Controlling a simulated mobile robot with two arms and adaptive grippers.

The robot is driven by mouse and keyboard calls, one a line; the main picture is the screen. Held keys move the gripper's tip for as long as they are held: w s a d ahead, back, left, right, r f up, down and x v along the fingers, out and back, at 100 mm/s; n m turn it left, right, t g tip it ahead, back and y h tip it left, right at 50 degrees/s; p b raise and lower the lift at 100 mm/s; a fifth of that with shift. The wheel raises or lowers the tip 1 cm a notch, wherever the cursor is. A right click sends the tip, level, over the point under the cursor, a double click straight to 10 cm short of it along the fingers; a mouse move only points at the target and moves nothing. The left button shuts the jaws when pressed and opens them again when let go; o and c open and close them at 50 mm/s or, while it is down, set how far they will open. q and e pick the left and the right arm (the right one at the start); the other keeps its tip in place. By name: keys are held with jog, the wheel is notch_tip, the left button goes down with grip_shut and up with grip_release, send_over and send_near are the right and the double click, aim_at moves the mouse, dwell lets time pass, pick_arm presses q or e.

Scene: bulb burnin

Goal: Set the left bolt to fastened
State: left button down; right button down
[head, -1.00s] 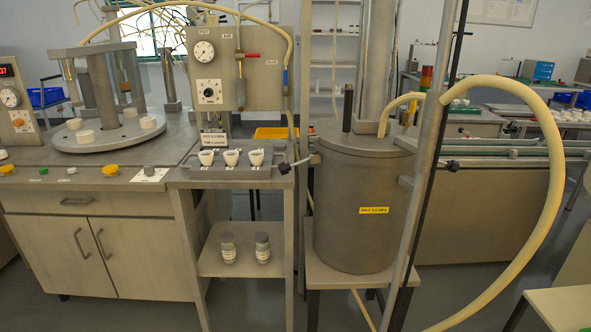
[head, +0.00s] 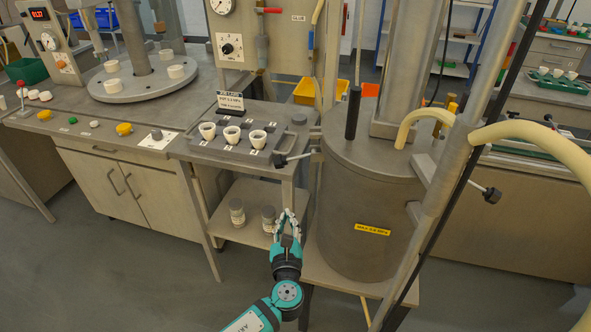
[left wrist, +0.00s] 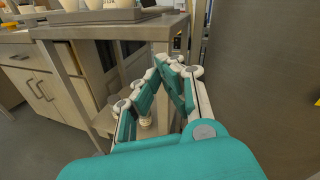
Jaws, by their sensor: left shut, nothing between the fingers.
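The grey tank (head: 352,205) stands right of the small table. Its left bolt (head: 297,157) juts out to the left near the lid (head: 350,143), roughly level, with a dark knob at its outer end. The right bolt (head: 478,186) sticks out to the right, also with a dark knob. My left gripper (head: 288,213) is shut and empty, fingers pointing up, below the left bolt and apart from it. In the left wrist view the closed fingers (left wrist: 172,62) meet in front of the small table; the left bolt cannot be made out there. My right gripper is not in view.
The small table (head: 265,171) holds a tray with three white cups (head: 231,134); two jars (head: 237,213) stand on its lower shelf. A slanted metal post (head: 440,200) and a cream hose (head: 540,145) are on the tank's right. Open floor lies front left.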

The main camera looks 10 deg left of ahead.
pick_arm(q)
jog(key=shift+s+a+r, duration=0.1)
jog(key=shift+s, duration=0.05)
send_near(283, 177)
jog(key=w+f, duration=0.1)
jog(key=w, duration=0.2)
jog(key=w+f, duration=0.1)
jog(key=w, duration=0.1)
jog(key=shift+w+a+f, duration=0.1)
jog(key=shift+a+f, duration=0.2)
jog(key=shift+a, duration=0.05)
jog(key=r, duration=0.1)
jog(key=p, duration=0.1)
jog(key=r, duration=0.1)
jog(key=shift+w+a+r+p, duration=0.3)
jog(key=shift+w+a, duration=0.05)
jog(key=shift+a, duration=0.05)
jog(key=shift+a+r+p, duration=0.25)
jog(key=shift+r+p, duration=0.05)
jog(key=shift+r, duration=0.3)
jog(key=shift+w, duration=0.1)
jog(key=shift+a+r+m+p, duration=0.25)
jog(key=shift+r+m+p, duration=0.15)
jog(key=shift+p, duration=0.25)
